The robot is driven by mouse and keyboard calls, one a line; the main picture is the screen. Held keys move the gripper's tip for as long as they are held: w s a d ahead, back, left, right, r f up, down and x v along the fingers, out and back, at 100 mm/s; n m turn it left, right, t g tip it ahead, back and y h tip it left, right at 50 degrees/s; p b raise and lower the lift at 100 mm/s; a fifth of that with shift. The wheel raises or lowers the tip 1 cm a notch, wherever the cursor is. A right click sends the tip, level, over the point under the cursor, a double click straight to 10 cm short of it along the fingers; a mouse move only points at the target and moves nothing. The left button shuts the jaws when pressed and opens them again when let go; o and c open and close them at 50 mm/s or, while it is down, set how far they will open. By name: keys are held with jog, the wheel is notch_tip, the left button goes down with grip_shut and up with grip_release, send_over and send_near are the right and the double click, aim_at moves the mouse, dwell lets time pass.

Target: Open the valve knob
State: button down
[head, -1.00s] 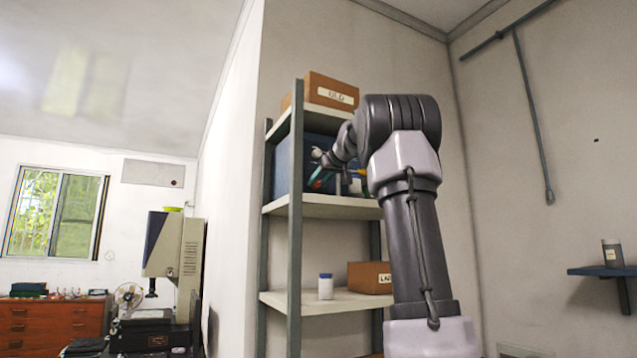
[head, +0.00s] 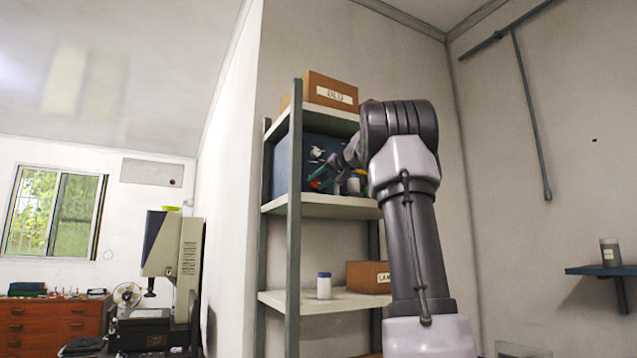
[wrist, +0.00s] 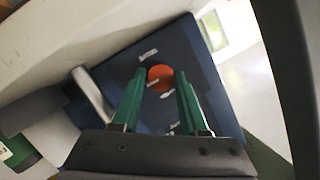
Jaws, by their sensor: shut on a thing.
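The orange-red round valve knob (wrist: 160,77) is on a dark blue panel (wrist: 212,78) with small white lettering too blurred to read. My gripper (wrist: 161,84) has its two green fingers on either side of the knob and is shut on it. In the head view the blue unit (head: 283,165) stands on a shelf behind the rack's post. My gripper (head: 317,181) is at its front, where a little red shows by the fingers. How far the knob is turned cannot be told.
A pale metal lever or bar (wrist: 92,93) is close left of my fingers. A white fitting (head: 316,153) sits above my gripper. A jar (head: 354,184) stands right on the same shelf (head: 300,205). A rack post (head: 295,230) is at the left, a box (head: 328,91) above.

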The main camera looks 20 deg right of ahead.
dwell(0.4)
jog(key=shift+c, duration=2.2)
grip_release()
jog(key=v, duration=1)
jog(key=shift+s, duration=0.4)
jog(key=shift+d, duration=0.1)
